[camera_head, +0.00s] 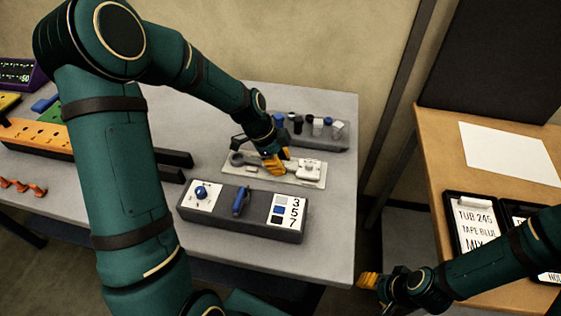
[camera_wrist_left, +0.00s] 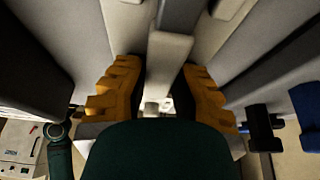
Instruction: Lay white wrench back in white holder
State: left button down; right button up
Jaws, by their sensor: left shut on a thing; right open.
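My left gripper (camera_head: 275,163) points down over a flat pale board (camera_head: 290,179) on the grey table. It is shut on a pale bar (camera_wrist_left: 166,62) that shows between its yellow fingers (camera_wrist_left: 160,100) in the left wrist view; I take this to be the white wrench. In the head view the fingers hide most of it. A grey ring-ended shape (camera_head: 238,159) shows at the board's left; I cannot tell whether it is the wrench's head or a recess. A white block (camera_head: 308,168) sits at the board's right. My right gripper (camera_head: 368,280) is open, away from the table.
A dark box with a blue handle (camera_head: 241,201) and number panel stands in front of the board. A grey rack (camera_head: 338,139) with several small parts stands behind it. Orange and black bars lie left. A wooden desk (camera_head: 440,150) with black trays stands right, beyond a gap.

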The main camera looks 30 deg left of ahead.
pick_arm(q)
jog(key=c, duration=0.8)
grip_release()
jog(key=v, duration=1.2)
jog(key=shift+r, duration=0.1)
